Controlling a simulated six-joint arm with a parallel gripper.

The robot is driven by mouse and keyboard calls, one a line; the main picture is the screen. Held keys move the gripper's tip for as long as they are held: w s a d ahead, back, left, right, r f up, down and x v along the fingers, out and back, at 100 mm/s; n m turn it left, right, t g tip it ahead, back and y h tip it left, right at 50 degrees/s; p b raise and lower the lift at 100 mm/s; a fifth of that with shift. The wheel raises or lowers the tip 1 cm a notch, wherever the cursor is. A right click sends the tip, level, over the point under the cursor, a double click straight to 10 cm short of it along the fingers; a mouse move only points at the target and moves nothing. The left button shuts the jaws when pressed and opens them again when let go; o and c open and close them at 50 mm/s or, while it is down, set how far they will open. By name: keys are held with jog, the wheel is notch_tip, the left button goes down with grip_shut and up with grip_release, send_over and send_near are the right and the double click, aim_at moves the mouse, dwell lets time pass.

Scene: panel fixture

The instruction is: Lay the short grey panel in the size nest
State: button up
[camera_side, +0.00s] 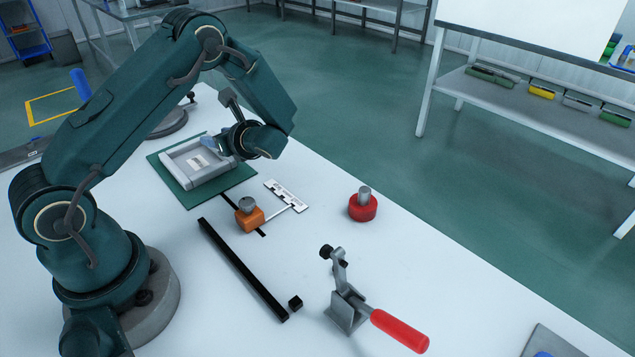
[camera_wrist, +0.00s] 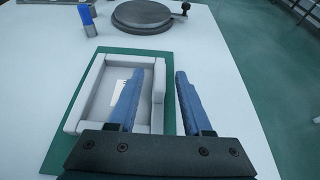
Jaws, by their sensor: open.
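The size nest (camera_side: 171,176) is a pale grey raised frame on a green mat, and it also shows in the wrist view (camera_wrist: 84,95). A flat grey surface with a white label (camera_side: 196,162) lies inside its walls. I cannot tell whether this is the short grey panel or the nest's floor. My gripper (camera_wrist: 153,78) is open, with two blue fingers. In the wrist view the left finger overlaps the nest's inside and the right finger is beyond its right side, with a grey block (camera_wrist: 159,82) showing between them.
An orange block with a grey knob (camera_side: 249,216), a slotted white plate (camera_side: 287,195) and a red knobbed base (camera_side: 363,206) stand nearby. A black bar (camera_side: 240,268) and red-handled toggle clamp (camera_side: 345,300) are nearer. A round grey turntable (camera_wrist: 142,15) stands beyond the nest.

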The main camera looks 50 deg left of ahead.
jog(key=v, duration=1)
jog(key=shift+r, duration=0.1)
jog(key=s+d+r+n+t+h, duration=0.2)
jog(key=s+d+r+n+h, duration=0.2)
jog(key=s+d+n+h, duration=0.2)
jog(key=s+d+r+n+t+h, duration=0.3)
jog(key=s+d+n+h, duration=0.3)
jog(key=d+n, duration=0.3)
jog(key=r+n+h, duration=0.1)
jog(key=n, duration=0.2)
jog(key=shift+s+d+r+t+h, duration=0.15)
jog(key=shift+d+r+t+h, duration=0.15)
jog(key=shift+d, duration=0.05)
jog(key=shift+o, duration=0.5)
